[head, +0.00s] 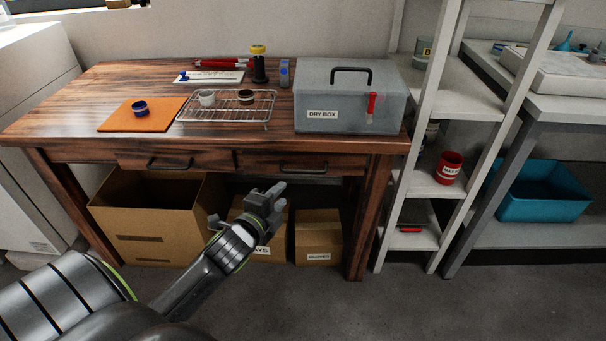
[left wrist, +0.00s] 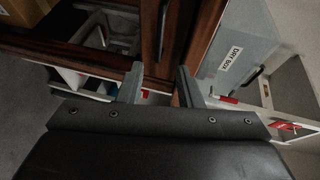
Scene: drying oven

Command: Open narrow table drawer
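The wooden table (head: 100,100) has two drawers side by side under its top, both looking shut. My right gripper is not in view.
Cardboard boxes (head: 150,220) stand under the table. A grey dry box (head: 340,100), a wire rack (head: 225,112) and an orange mat (head: 140,122) are on top. A white shelf (head: 437,185) stands close to the right. The floor in front is clear.

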